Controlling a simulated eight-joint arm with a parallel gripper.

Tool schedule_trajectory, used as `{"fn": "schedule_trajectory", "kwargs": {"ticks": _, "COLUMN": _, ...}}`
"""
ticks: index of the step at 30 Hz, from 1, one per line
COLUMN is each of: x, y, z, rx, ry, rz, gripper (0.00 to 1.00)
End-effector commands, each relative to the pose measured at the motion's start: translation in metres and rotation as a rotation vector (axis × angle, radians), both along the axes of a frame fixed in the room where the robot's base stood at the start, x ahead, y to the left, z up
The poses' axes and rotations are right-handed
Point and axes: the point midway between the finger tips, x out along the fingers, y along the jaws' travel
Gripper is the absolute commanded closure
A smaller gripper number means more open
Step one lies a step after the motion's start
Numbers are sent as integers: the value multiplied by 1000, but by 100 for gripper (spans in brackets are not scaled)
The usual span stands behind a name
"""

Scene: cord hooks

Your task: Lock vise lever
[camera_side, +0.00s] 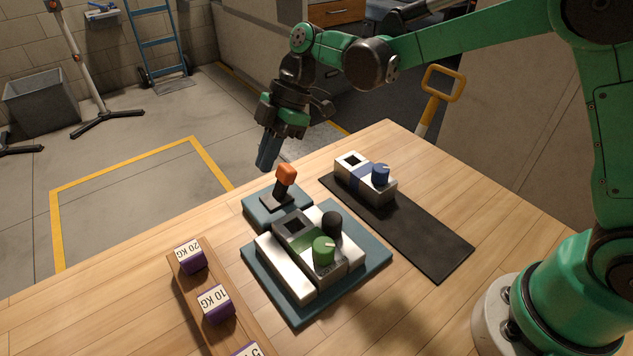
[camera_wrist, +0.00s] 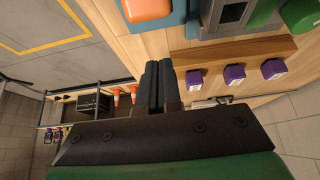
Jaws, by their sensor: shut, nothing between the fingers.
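The vise (camera_side: 299,258) sits on a blue-grey base plate (camera_side: 365,268) on the wooden table, with pale jaw blocks, a green knob (camera_side: 323,250) and a black knob (camera_side: 332,224). Behind it, on a smaller blue block (camera_side: 262,214), stands a lever with a black stem and an orange handle (camera_side: 286,176). The orange handle also shows at the top of the wrist view (camera_wrist: 147,9). My gripper (camera_side: 264,165) is shut and empty, pointing down, just left of and slightly above the orange handle, apart from it. Its closed fingers show in the wrist view (camera_wrist: 158,84).
A white block with a blue knob (camera_side: 381,173) stands on a black mat (camera_side: 425,233) to the right. A wooden rack (camera_side: 212,299) with several purple weights (camera_side: 217,304) lies at the front left. The table's left rear is bare.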

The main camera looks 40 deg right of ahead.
Motion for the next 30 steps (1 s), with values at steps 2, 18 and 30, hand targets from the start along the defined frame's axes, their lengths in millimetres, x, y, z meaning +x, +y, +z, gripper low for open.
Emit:
{"fn": "schedule_trajectory", "kwargs": {"ticks": 2, "x": 0, "y": 0, "z": 0, "rx": 0, "ry": 0, "rz": 0, "gripper": 100}}
{"fn": "schedule_trajectory", "kwargs": {"ticks": 18, "x": 0, "y": 20, "z": 34, "rx": 0, "ry": 0, "rz": -6, "gripper": 100}}
{"fn": "schedule_trajectory", "kwargs": {"ticks": 30, "x": 0, "y": -30, "z": 83, "rx": 0, "ry": 0, "rz": -2, "gripper": 100}}
